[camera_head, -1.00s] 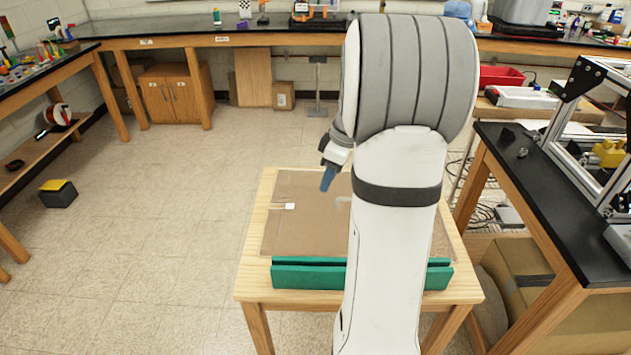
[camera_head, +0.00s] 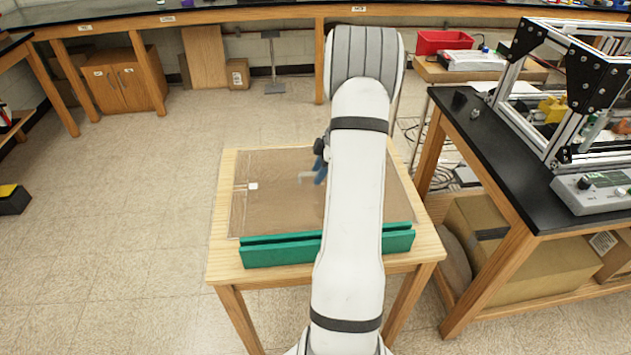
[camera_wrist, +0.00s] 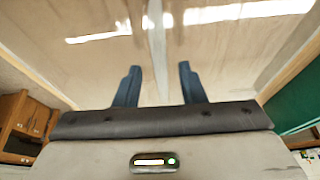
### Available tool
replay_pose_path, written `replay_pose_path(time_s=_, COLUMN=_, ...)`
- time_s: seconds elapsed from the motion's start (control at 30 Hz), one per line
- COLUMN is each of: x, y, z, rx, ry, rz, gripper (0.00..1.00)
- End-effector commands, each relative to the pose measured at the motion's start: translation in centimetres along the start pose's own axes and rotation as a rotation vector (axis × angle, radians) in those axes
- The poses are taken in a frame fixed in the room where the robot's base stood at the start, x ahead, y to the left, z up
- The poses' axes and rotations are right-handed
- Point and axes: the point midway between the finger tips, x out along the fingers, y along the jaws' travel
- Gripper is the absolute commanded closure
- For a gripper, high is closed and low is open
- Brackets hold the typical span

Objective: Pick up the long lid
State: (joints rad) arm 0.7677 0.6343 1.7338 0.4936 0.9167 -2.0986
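My gripper (camera_wrist: 158,82) is open and empty, with its two blue fingers apart in the wrist view. In the head view its blue fingertips (camera_head: 320,171) hang over the brown panel, partly hidden by my arm. The brown, glossy flat panel (camera_head: 275,185) lies on a small wooden table and fills most of the wrist view (camera_wrist: 90,55). A long green bar-shaped piece (camera_head: 285,250) lies along the panel's near edge, its middle hidden behind my arm. It also shows at the right of the wrist view (camera_wrist: 297,112). I cannot tell which piece is the long lid.
The small table (camera_head: 222,245) has a bare wooden rim. To the right stands a black-topped bench (camera_head: 500,165) with an aluminium extrusion frame (camera_head: 515,115). A cardboard box (camera_head: 520,245) sits on its lower shelf. The floor (camera_head: 120,220) to the left is clear.

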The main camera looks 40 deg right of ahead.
Motion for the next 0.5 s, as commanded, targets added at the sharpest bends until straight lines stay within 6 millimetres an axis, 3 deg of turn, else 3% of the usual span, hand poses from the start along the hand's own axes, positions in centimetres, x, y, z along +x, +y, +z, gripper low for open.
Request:
replay_pose_path(time_s=0.33, x=1.01, y=-0.03, z=0.07, rx=0.001, ry=-0.001, rz=0.001, gripper=0.63)
replay_pose_path(time_s=0.5, x=0.99, y=-0.03, z=0.08, rx=0.001, ry=-0.001, rz=0.001, gripper=0.77)
